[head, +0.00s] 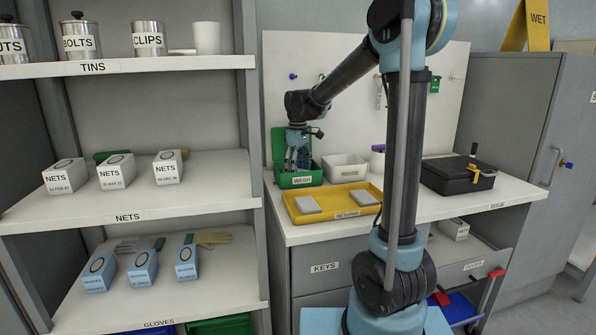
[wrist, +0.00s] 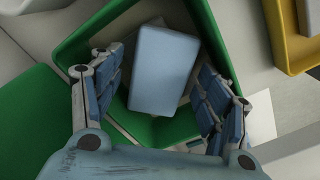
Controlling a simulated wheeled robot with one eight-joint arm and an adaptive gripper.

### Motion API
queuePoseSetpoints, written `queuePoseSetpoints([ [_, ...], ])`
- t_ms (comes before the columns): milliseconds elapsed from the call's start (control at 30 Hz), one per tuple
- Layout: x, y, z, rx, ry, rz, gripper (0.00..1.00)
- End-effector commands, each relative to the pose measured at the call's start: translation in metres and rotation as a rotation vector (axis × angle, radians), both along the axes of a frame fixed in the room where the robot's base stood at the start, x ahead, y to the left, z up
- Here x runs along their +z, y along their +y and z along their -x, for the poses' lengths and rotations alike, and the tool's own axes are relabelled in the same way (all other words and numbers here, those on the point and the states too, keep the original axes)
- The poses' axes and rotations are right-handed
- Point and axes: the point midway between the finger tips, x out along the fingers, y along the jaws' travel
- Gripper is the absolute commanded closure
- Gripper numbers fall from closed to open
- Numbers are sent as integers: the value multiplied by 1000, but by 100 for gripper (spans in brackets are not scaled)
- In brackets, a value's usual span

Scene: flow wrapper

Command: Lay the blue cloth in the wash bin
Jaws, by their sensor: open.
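The wash bin (head: 312,179) is a green box labelled WASH on the counter, with its green lid standing open. In the wrist view the bin's green rim (wrist: 85,42) surrounds the scene. The blue cloth (wrist: 165,68) is a light blue folded slab inside the bin, seemingly lying across a grey folded piece (wrist: 117,92). My gripper (head: 297,165) reaches down into the bin; in the wrist view its fingers (wrist: 158,85) are spread open on either side of the cloth, with visible gaps. In the head view the bin's front wall hides the cloth.
A yellow tray (head: 292,207) with two grey folded pieces sits right in front of the bin. A white bin (head: 345,168) stands beside it. A black case (head: 457,178) is further right. Shelves with boxes and tins (head: 148,40) stand left. The counter between tray and case is clear.

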Motion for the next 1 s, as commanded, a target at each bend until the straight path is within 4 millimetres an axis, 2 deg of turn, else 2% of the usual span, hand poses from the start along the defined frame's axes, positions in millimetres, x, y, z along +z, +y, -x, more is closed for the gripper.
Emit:
queuePoseSetpoints([
  [167, 5, 0, 0, 0, 0, 0, 31],
  [267, 16, 0, 0, 0, 0, 0, 31],
  [800, 107, 0, 0, 0, 0, 0, 31],
  [1000, 127, 0, -1, -1, 0, 0, 31],
])
